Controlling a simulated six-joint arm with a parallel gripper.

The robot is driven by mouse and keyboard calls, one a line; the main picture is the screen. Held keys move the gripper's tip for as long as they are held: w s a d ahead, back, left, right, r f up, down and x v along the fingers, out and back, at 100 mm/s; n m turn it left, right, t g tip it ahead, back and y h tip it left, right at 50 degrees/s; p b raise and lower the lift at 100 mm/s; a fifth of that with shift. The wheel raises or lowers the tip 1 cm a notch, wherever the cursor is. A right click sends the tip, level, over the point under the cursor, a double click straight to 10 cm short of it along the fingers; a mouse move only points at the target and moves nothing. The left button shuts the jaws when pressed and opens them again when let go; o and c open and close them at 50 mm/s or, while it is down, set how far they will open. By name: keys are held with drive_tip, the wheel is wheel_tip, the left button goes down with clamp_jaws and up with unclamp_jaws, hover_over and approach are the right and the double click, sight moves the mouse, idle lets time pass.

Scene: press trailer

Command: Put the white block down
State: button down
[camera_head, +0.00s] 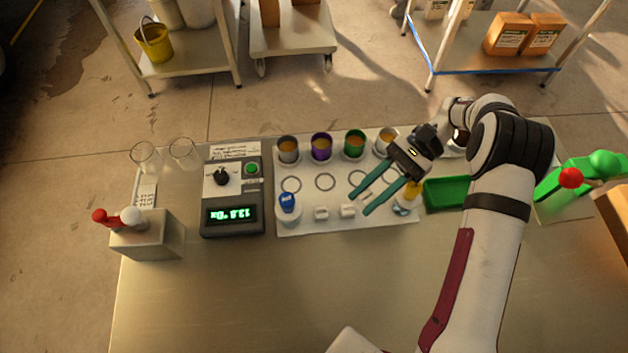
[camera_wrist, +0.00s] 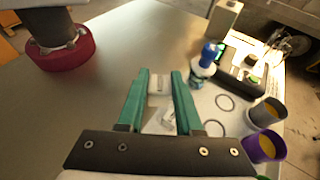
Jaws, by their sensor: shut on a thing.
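My gripper (camera_head: 362,206) has teal fingers and reaches down and left over the front part of the white tray (camera_head: 380,219). In the wrist view my gripper (camera_wrist: 160,76) is shut on a small white block (camera_wrist: 158,86) near the fingertips. In the head view that block is hard to make out between the fingers. One lies below the fingers in the wrist view. I cannot tell the held block's exact height.
A blue-capped bottle (camera_head: 288,205) stands at the tray's left. Several filled cups, including a purple one (camera_head: 321,146), line its back. A yellow-topped item stands right of the fingers, beside a green bin (camera_head: 445,193). The table front is clear.

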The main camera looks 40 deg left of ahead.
drive_tip(key=w+a+m+t+y, duration=0.3)
drive_tip(key=a+m+y, duration=0.3)
drive_tip(key=a, duration=0.1)
hover_over(293, 185)
drive_tip(key=shift+t+y, duration=0.3)
drive_tip(key=f, duration=0.6)
drive_tip(key=shift+w+d, duration=0.1)
drive_tip(key=shift+d, duration=0.2)
drive_tip(key=shift+a+f, duration=0.15)
drive_tip(key=shift+f, duration=0.95)
drive_tip(key=shift+a+f, duration=0.15)
drive_tip(key=shift+f, duration=0.9)
drive_tip(key=c, duration=0.6)
unclamp_jaws()
drive_tip(key=shift+f, duration=0.1)
